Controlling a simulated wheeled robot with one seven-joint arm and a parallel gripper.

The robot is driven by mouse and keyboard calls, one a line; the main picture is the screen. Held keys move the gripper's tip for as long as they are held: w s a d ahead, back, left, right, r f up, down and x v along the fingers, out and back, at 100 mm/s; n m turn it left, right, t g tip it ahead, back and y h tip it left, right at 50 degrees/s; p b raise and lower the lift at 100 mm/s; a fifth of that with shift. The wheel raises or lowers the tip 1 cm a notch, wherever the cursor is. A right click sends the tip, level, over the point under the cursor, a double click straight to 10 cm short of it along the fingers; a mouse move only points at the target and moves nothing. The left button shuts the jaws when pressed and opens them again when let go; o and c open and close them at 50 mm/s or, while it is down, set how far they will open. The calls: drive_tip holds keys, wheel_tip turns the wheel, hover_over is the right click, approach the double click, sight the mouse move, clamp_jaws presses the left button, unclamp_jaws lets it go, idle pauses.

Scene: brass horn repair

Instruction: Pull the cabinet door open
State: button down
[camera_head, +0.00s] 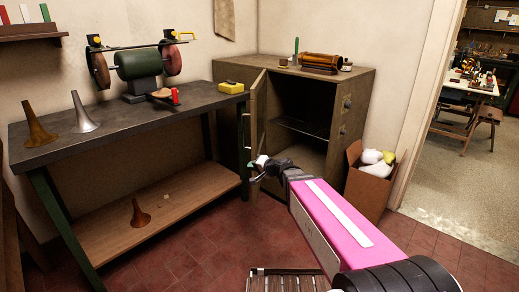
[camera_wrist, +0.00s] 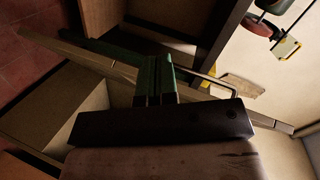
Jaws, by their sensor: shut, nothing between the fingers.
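The olive-brown cabinet (camera_head: 355,112) stands against the back wall. Its door (camera_head: 257,112) is open, swung out to the left and seen nearly edge-on, so the dark inside and a shelf show. A thin bar handle (camera_head: 246,130) is on the door's left face. My gripper (camera_head: 253,170) is shut and empty, near the door's lower free edge and below the handle. In the wrist view my green fingers (camera_wrist: 155,62) are together beside the door's long edge (camera_wrist: 85,62). The bar handle (camera_wrist: 232,84) lies right of the fingers there, not between them. Contact with the door is unclear.
A cardboard box (camera_head: 366,185) is right of the cabinet. The tiled floor (camera_head: 190,245) in front is mostly clear.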

drive_tip(key=s+d+f+n+g+h, duration=0.3)
drive_tip(key=s+d+f+g+h, duration=0.15)
drive_tip(key=d+f, duration=0.35)
drive_tip(key=s+d+f+n+g+h, duration=0.35)
drive_tip(key=s+d+f, duration=0.2)
drive_tip(key=d, duration=0.55)
drive_tip(key=w+a+r+n+y, duration=0.1)
drive_tip(key=w+r+n+y, duration=0.35)
drive_tip(key=w, duration=0.35)
drive_tip(key=w+a+r+n+t+y, duration=0.1)
drive_tip(key=w+r+n+y, duration=0.35)
drive_tip(key=w, duration=0.45)
drive_tip(key=w+r+n+y, duration=0.4)
drive_tip(key=w+n+y, duration=0.1)
drive_tip(key=w, duration=0.3)
drive_tip(key=w+a, duration=0.1)
drive_tip(key=a, duration=1.3)
drive_tip(key=shift+w+r+y, duration=0.25)
drive_tip(key=shift+w+y, duration=0.05)
drive_tip(key=shift+w, duration=0.05)
drive_tip(key=shift+a+m, duration=0.15)
drive_tip(key=shift+m, duration=0.1)
